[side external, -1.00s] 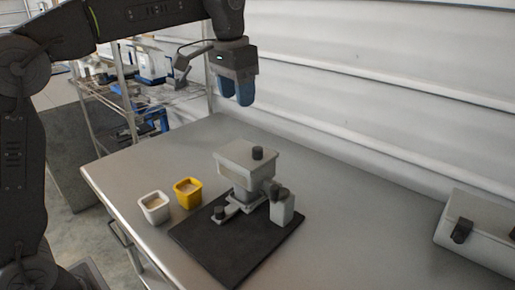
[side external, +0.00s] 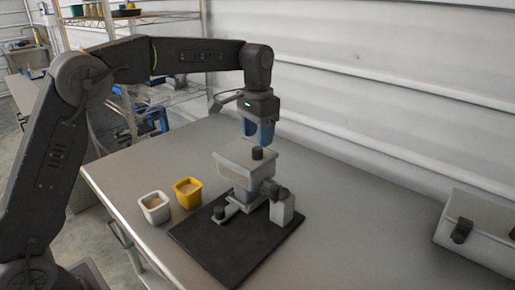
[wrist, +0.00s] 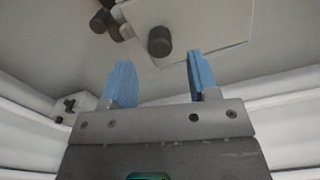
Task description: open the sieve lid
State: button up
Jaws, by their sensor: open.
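The hopper (side external: 243,190) stands on a black base plate (side external: 222,252). Its flat light-grey lid (side external: 236,154) lies closed on top, with a dark round knob (side external: 257,153) near the right edge. My gripper (side external: 260,140) has blue fingers and is open and empty, just above and behind the lid in the side view. In the wrist view, the knob (wrist: 159,41) and the lid (wrist: 205,25) lie ahead of the spread fingertips (wrist: 158,62), with the knob roughly between their lines. I cannot tell the exact height gap.
A white cup (side external: 154,208) and a yellow cup (side external: 188,193) stand left of the base plate. A light-grey box with a dark latch (side external: 480,235) sits at the right. The wall runs behind the table. The table's right middle is clear.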

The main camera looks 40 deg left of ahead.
aim_at(257, 148)
jog(key=shift+f, duration=2.25)
grip_shut()
